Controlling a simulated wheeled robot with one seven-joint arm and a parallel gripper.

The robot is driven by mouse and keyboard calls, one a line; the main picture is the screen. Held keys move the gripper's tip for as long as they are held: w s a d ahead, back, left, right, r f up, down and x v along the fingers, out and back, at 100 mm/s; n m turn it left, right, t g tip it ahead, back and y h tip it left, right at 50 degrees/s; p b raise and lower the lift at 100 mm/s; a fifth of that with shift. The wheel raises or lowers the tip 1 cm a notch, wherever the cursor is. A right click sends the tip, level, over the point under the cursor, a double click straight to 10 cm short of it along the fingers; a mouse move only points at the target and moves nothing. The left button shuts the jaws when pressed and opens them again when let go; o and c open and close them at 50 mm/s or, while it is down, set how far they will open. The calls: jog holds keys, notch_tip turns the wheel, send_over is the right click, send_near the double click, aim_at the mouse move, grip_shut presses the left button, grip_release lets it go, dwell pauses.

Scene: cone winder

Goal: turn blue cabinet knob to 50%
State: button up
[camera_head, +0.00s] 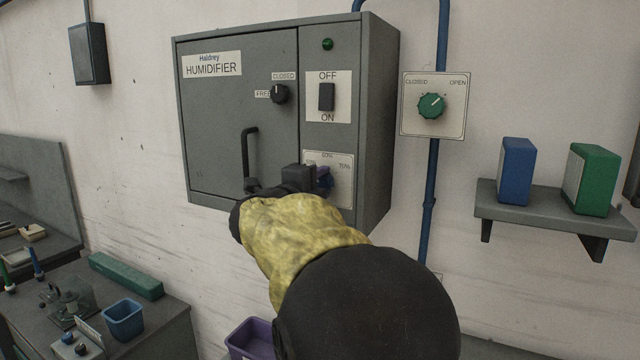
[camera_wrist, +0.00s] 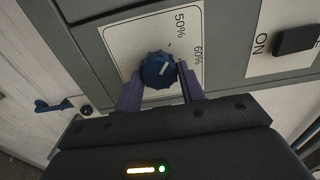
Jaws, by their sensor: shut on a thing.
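The blue knob (camera_wrist: 158,71) sits on a white dial plate (camera_wrist: 118,33) of the grey humidifier cabinet (camera_head: 235,125). In the wrist view a white pointer line shows on the knob, and the labels 50% and 60% are readable on the plate. My gripper (camera_wrist: 159,84) has its two purple fingers on either side of the knob and is shut on it. In the head view my gripper (camera_head: 322,180) is at the lower right of the cabinet front and hides most of the knob. The dial plate (camera_head: 342,190) is partly covered there.
Above the dial is an OFF/ON switch (camera_head: 327,97) with a green lamp (camera_head: 327,44). A black door handle (camera_head: 249,158) and a black latch knob (camera_head: 280,94) are to the left. A green knob (camera_head: 431,106) is on a wall plate at right. A shelf (camera_head: 555,215) holds two boxes.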

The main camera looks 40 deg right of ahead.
jog(key=o, duration=1)
jog(key=shift+a, duration=0.1)
jog(key=shift+s+a+f+b, duration=0.15)
jog(key=shift+a+b, duration=0.15)
jog(key=shift+a, duration=0.25)
jog(key=b+v, duration=0.5)
jog(key=v, duration=1.1)
jog(key=shift+a, duration=0.1)
